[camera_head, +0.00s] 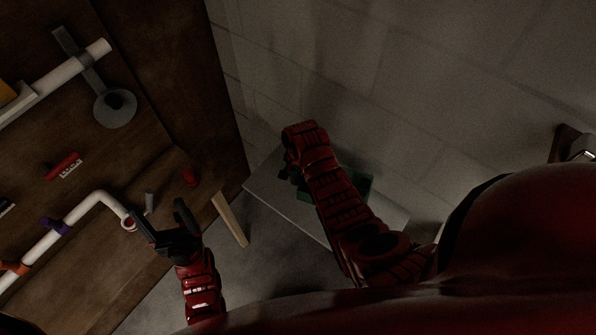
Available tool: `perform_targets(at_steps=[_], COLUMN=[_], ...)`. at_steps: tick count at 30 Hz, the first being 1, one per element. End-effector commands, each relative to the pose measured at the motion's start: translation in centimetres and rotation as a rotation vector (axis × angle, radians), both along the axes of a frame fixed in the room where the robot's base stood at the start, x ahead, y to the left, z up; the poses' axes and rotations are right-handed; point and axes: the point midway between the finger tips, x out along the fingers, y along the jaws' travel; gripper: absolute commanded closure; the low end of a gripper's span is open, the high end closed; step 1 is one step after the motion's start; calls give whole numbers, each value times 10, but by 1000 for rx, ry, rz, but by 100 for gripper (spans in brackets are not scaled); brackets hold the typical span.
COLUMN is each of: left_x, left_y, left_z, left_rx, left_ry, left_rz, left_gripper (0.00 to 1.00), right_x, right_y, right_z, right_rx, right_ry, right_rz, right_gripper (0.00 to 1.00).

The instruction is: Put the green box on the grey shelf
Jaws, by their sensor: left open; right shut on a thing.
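The green box (362,184) shows in the head view, partly hidden behind my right arm. The grey shelf (283,207) is a pale flat surface by the wall, and the box appears over it. I cannot tell whether the box touches the shelf. My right gripper (288,173) is shut on the green box, though my arm hides most of the grip. My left gripper (160,216) is open and empty, with its fingers apart, in front of the wooden board at the left.
The wooden board (180,80) at the left carries a white pipe (90,207), a grey round-ended tool (115,107) and small red parts (64,166). A pale wooden leg (230,218) stands between the board and the shelf. A block wall (400,80) lies behind.

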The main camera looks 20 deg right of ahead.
Motion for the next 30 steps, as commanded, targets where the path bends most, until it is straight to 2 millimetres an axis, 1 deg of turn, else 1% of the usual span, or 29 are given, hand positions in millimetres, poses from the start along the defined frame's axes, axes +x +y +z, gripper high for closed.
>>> perform_targets(at_steps=[8, 11, 22, 25, 30], left_x=[0, 0, 0, 0, 0], left_y=[0, 0, 0, 0, 0], left_z=[-5, -11, -40, -44, -44], left_rx=[0, 0, 0, 0, 0], left_ry=[0, 0, 0, 0, 0], left_rz=[0, 0, 0, 0, 0], left_gripper=[23, 23, 23, 23, 23], right_x=[0, 0, 0, 1, 1], right_y=[0, 0, 1, 1, 1], right_z=[-3, -11, -52, -58, -59], right_rx=[-5, -5, -5, -4, -4], right_ry=[-4, -2, -2, -5, -5], right_rz=[10, 9, 10, 11, 11], right_gripper=[100, 100, 100, 100, 100])
